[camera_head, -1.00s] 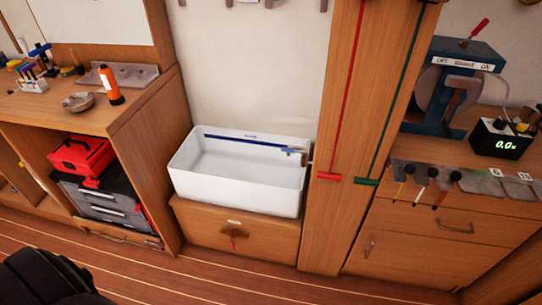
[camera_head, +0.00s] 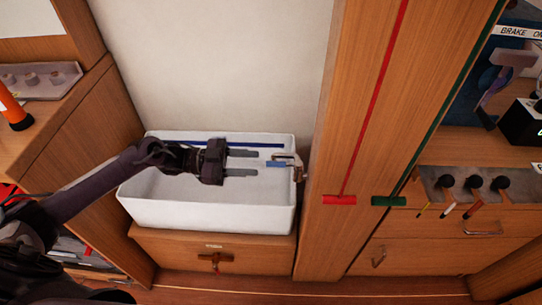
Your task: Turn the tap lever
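A tap (camera_head: 290,158) with a metal body and a blue lever (camera_head: 277,164) stands at the right end of a white sink (camera_head: 205,216). My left gripper (camera_head: 242,163) reaches in from the left over the sink. Its two dark fingers are apart and point right, toward the tap. Nothing is between them. In the picture the fingertips end a little left of the blue lever, with a gap. My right gripper is not in view.
A wooden post (camera_head: 335,130) with red and green strips stands right of the sink. A wooden drawer (camera_head: 250,252) with a red-brown handle is below it. An orange torch (camera_head: 14,112) is on the left counter. A dark box and several small-knobbed tools are at right.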

